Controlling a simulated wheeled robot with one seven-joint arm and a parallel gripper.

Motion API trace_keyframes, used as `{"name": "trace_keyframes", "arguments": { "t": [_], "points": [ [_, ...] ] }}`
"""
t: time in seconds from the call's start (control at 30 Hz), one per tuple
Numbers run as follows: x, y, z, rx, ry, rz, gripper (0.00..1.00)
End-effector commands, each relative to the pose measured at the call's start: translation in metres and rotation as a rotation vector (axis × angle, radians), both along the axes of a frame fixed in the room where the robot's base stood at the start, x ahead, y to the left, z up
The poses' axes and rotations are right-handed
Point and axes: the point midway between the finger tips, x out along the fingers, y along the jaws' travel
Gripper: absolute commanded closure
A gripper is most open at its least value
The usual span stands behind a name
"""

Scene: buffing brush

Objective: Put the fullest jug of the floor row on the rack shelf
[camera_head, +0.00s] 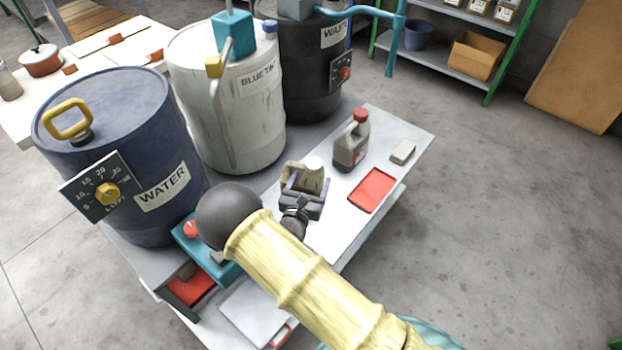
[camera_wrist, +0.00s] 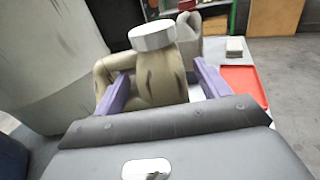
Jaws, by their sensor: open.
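A beige jug (camera_head: 306,176) with a white cap stands on the bench by the drums; it also shows close up in the wrist view (camera_wrist: 158,80). My gripper (camera_head: 306,187) is open, with one purple finger on each side of this jug. I cannot tell whether the fingers touch it. A grey jug (camera_head: 350,149) with a red cap and dark contents stands farther along the bench; its body shows behind the beige jug in the wrist view (camera_wrist: 188,38). The fill of the beige jug is hard to tell. The rack shelf (camera_head: 446,51) with green posts is at the back right.
Drums marked WATER (camera_head: 120,125), BLUE TINT (camera_head: 225,115) and WASTE (camera_head: 310,75) line the left of the bench (camera_head: 330,225). A red tray (camera_head: 373,190) and a pale block (camera_head: 403,152) lie at its right. A cardboard box (camera_head: 476,56) and blue bucket (camera_head: 418,33) occupy the rack. Floor before it is clear.

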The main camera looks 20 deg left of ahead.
Motion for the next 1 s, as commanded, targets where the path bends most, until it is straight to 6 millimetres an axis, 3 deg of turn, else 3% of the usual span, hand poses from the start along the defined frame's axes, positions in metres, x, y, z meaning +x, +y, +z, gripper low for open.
{"name": "trace_keyframes", "arguments": {
  "t": [0.5,0.7,1.0],
  "points": [
    [-0.095,0.001,0.001,-0.001,0.001,0.003,0.25],
    [-0.109,0.000,0.000,-0.001,0.000,0.000,0.25],
    [-0.109,0.000,0.000,-0.001,0.000,0.000,0.25]
  ]
}}
